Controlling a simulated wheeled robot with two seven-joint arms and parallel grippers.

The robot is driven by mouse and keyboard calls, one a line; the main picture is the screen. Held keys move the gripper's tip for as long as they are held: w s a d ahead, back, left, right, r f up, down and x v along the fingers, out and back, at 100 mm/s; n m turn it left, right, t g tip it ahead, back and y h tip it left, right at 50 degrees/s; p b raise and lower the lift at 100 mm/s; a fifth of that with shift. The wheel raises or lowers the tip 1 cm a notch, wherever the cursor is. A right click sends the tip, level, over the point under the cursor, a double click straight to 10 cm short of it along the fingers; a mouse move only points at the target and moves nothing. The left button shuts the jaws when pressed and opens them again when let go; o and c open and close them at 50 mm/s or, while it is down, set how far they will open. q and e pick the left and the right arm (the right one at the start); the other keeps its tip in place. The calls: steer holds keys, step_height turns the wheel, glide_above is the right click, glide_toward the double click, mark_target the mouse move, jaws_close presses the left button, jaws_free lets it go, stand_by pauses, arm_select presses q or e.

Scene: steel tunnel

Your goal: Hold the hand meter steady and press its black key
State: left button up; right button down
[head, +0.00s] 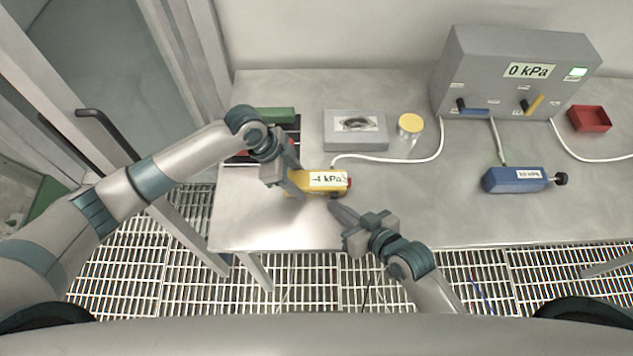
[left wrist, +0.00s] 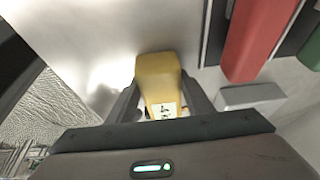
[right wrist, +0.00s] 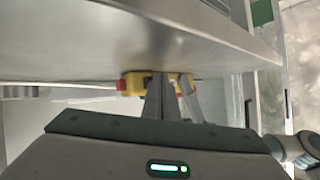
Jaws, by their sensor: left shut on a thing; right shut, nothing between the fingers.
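The yellow hand meter (head: 300,184) is at the front left of the steel bench, its display reading -4 kPa and its right end red. My left gripper (head: 294,188) is shut on the meter's left part; the left wrist view shows the yellow body (left wrist: 157,72) between both fingers. My right gripper (head: 334,206) is shut and empty, its tips close to the meter's near side. In the right wrist view those tips overlap the meter (right wrist: 134,82). The black key is mostly hidden by the fingers, and I cannot tell whether they touch it.
A grey box (head: 355,143) and a yellow-lidded jar (head: 411,124) stand behind the meter. The grey console (head: 520,75) reads 0 kPa. A blue device (head: 510,180) and a red tray (head: 590,118) lie right. The front middle is clear.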

mark_target(339, 239)
steer(key=shift+s, duration=0.1)
steer(key=shift+s, duration=2.95)
arm_select(q)
steer(key=o, duration=1.2)
steer(key=shift+o, duration=0.2)
steer(key=shift+r, duration=0.1)
steer(key=v, duration=1.1)
steer(key=shift+a+r, duration=0.25)
steer(key=shift+r, duration=0.1)
arm_select(e)
steer(key=shift+d, duration=0.1)
